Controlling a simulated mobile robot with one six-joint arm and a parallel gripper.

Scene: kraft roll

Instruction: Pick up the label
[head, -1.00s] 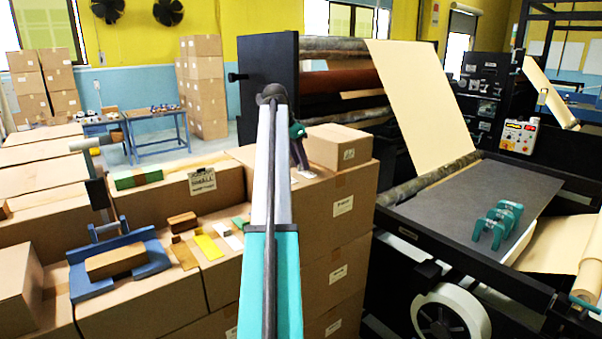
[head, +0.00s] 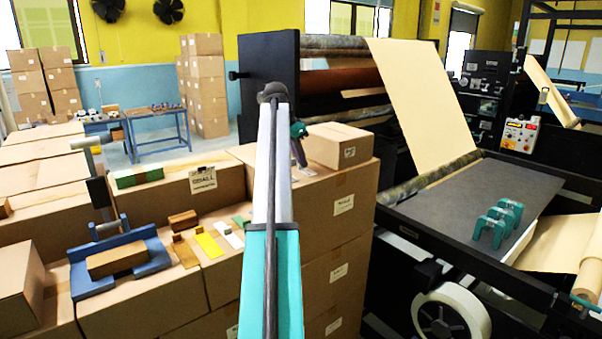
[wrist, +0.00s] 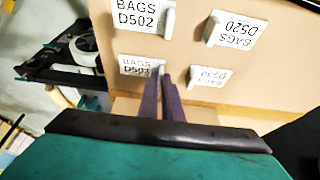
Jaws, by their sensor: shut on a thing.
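In the wrist view, several white labels with black print and pale raised tabs sit on a brown cardboard surface. One reads BAGS D502 (wrist: 137,17), one BAGS D520 (wrist: 240,33) is turned upside down. A lower left label, seemingly D503 (wrist: 136,67), has its tab between the tips of my gripper (wrist: 160,76). My gripper is shut on that label, and its fingers hide part of it. Another label (wrist: 209,76) is just to the right, apart from the fingers. In the head view my own arm hides most of the gripper and the labels.
A smaller carton (head: 338,147) stands on the box stack right beside my wrist. A SMALL sign (head: 203,180) stands to the left. A blue holder (head: 152,250) with a wooden block and coloured strips is at front left. The large roll machine (head: 450,200) fills the right.

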